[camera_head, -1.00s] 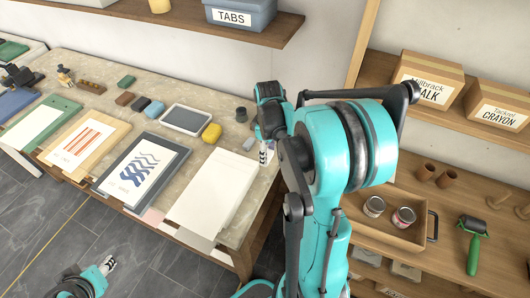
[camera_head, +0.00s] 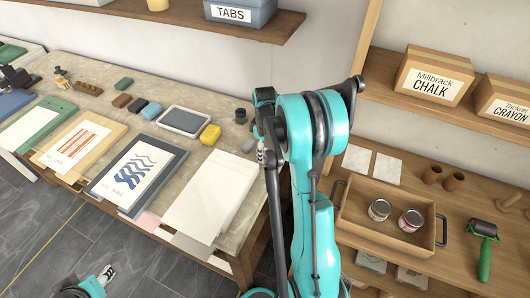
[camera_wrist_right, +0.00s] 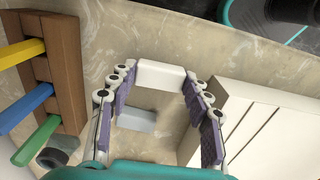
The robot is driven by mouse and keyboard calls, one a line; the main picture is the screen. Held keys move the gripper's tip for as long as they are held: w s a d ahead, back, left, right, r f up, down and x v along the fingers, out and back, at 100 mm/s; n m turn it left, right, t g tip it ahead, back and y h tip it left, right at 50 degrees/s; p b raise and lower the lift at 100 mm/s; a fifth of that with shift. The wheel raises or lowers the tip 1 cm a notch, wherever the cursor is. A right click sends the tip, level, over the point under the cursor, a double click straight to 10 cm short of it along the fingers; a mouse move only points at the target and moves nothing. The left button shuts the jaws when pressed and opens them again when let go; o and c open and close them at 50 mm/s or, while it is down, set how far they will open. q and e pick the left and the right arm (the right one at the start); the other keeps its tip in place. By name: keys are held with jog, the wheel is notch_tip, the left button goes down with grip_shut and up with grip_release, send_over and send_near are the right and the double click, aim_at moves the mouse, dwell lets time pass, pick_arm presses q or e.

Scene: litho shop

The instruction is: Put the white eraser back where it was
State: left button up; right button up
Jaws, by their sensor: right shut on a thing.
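The white eraser (camera_wrist_right: 161,74) is a small white block between the fingertips of my right gripper (camera_wrist_right: 158,82) in the right wrist view. The fingers touch its two ends, over the stone-topped table. I cannot tell how high it is held. A light grey block (camera_wrist_right: 137,119) lies on the table below, between the fingers in that view. In the head view my right gripper (camera_head: 261,152) is mostly hidden by my own arm, and the eraser is not clearly seen. My left gripper (camera_head: 106,274) is low at the left, away from the table; its opening is unclear.
A wooden rack (camera_wrist_right: 66,75) with yellow, blue and green sticks stands left in the wrist view; white sheets (camera_wrist_right: 255,125) lie right. In the head view, a yellow block (camera_head: 210,134), grey tray (camera_head: 185,121) and several small blocks sit along the table.

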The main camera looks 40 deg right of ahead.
jog(key=o, duration=1.2)
jog(key=shift+f, duration=0.15)
jog(key=s+a+r+t+p, duration=0.1)
jog(key=a+r+p, duration=0.15)
jog(key=r, duration=0.55)
jog(key=a+r+p, duration=0.1)
jog(key=a+r, duration=0.2)
jog(key=r, duration=0.5)
jog(key=s+a+r+m+t, duration=0.1)
jog(key=s+a+m+t, duration=0.1)
jog(key=s+a, duration=0.5)
jog(key=s+a+r+m+t, duration=0.1)
jog(key=s+a+m+t, duration=0.2)
jog(key=s+a, duration=0.4)
jog(key=a+t, duration=0.1)
jog(key=a, duration=0.4)
jog(key=shift+a, duration=0.15)
